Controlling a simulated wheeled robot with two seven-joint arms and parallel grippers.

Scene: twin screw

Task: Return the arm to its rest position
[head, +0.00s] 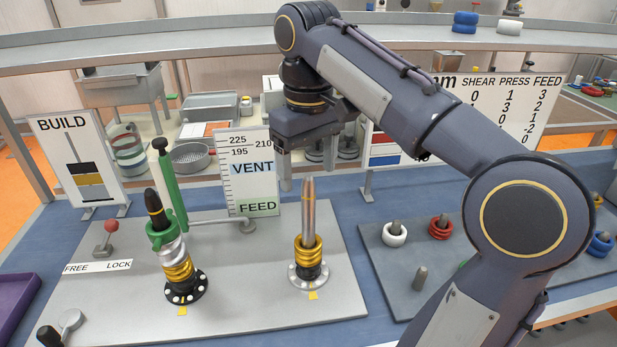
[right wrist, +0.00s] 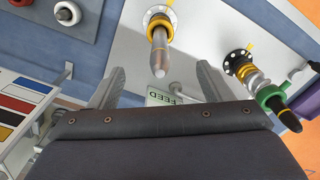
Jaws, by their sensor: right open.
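My right gripper (head: 307,172) is open and empty, pointing down. The left-hand screw (head: 154,205) has a black tip, a green clamp (head: 163,236), silver and yellow rings and a black flange. My left gripper is not in view.
Behind the gripper stand the VENT/FEED gauge (head: 250,170) and the SHEAR/PRESS/FEED board (head: 535,95). The BUILD card (head: 75,160) is at left. A grey tray (head: 385,265) holds red and white rings at right. A purple tray (head: 15,300) sits at the left edge.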

